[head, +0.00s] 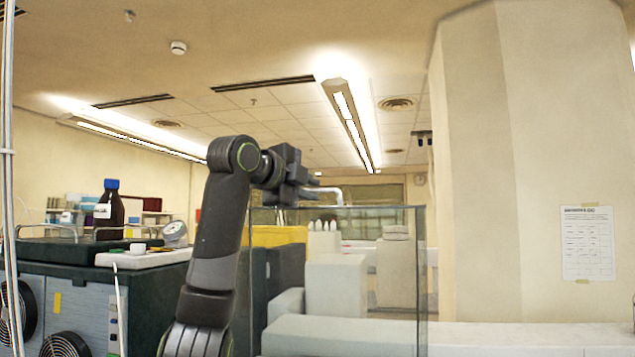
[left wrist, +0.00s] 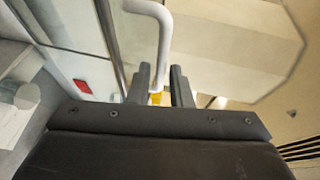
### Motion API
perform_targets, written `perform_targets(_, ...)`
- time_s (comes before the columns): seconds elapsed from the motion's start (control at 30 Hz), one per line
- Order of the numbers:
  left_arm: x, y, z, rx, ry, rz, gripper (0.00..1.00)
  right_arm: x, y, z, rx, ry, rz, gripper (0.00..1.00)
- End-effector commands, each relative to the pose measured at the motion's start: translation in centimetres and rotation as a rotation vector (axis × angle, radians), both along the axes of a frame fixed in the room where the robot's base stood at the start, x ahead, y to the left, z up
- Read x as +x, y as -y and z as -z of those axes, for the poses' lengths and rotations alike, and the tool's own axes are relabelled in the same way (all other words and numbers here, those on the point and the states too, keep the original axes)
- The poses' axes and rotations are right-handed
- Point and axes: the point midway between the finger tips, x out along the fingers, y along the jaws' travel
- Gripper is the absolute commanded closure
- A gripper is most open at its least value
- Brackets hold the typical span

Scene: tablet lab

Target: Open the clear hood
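The clear hood (head: 340,265) is a see-through box with thin dark edges, standing on the bench right of centre in the head view. A white bent handle (head: 328,190) shows at its top edge. My left gripper (head: 308,186) is at this handle. In the left wrist view, the handle (left wrist: 161,40) runs down to the gap between the two dark fingertips (left wrist: 160,80). The fingers stand a little apart, and I cannot tell whether they press on the handle. A hood panel (left wrist: 118,35) with a frame edge shows beside the handle. My right gripper is not in view.
Pale blocky equipment (head: 335,285) shows through and behind the panel. On the left, a dark-topped bench unit (head: 140,295) carries a brown bottle with a blue cap (head: 108,212). A wide pillar (head: 530,160) stands on the right. A red label (left wrist: 82,86) is near the hood frame.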

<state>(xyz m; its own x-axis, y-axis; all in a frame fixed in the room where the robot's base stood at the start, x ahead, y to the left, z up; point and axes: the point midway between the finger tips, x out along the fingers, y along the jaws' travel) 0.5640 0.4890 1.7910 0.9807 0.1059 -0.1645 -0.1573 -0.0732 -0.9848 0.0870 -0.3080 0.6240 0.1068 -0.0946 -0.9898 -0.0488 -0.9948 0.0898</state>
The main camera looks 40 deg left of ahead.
Motion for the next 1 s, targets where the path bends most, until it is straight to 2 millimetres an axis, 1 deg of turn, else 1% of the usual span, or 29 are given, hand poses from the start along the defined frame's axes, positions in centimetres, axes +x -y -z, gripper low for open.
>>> perform_targets(0.03,0.9,-0.1,-0.1,0.000,-0.004,0.000,0.81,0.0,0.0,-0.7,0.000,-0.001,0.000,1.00)
perform_targets(0.1,1.8,-0.1,0.1,0.001,-0.002,0.000,0.81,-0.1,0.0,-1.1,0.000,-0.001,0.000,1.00)
perform_targets(0.2,2.6,-0.3,0.3,0.000,-0.001,0.000,0.81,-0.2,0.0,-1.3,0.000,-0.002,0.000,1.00)
perform_targets(0.33,3.0,-0.3,0.5,0.000,-0.001,0.000,0.81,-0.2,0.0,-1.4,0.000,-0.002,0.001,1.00)
perform_targets(0.57,3.1,-0.3,0.6,0.000,0.000,0.000,0.81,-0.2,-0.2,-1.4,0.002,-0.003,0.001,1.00)
perform_targets(0.7,3.1,-0.3,0.5,0.000,0.000,0.000,0.98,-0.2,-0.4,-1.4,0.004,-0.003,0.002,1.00)
perform_targets(0.73,3.1,-0.3,0.5,0.000,0.000,0.000,1.00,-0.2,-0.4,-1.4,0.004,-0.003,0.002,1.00)
perform_targets(1.0,3.0,-0.3,0.6,0.000,0.000,0.000,1.00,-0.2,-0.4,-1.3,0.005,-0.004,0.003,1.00)
